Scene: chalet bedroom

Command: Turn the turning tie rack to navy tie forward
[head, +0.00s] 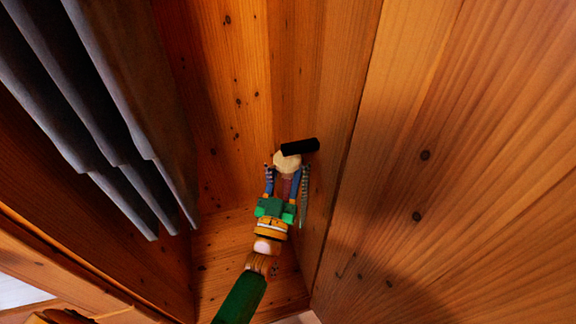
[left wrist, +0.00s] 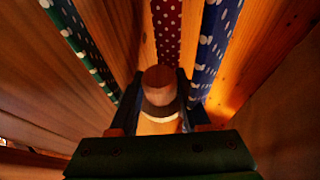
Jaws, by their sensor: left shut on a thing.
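The turning tie rack (head: 287,162) has a pale round top under a short black bar, in the corner of a wooden closet in the head view. In the left wrist view a burgundy dotted tie (left wrist: 167,30) hangs straight ahead. A blue tie with white marks (left wrist: 216,40) hangs to its right, and a dark green dotted tie (left wrist: 88,50) to its left. My left gripper (head: 282,190) reaches up below the rack. It is shut on a round wooden knob (left wrist: 159,84). My right gripper is not in view.
Dark grey garments (head: 110,90) hang at the left of the head view. A wide plank panel (head: 460,160) stands close on the right of my left arm. Plank walls close in behind the rack, leaving a narrow space around the gripper.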

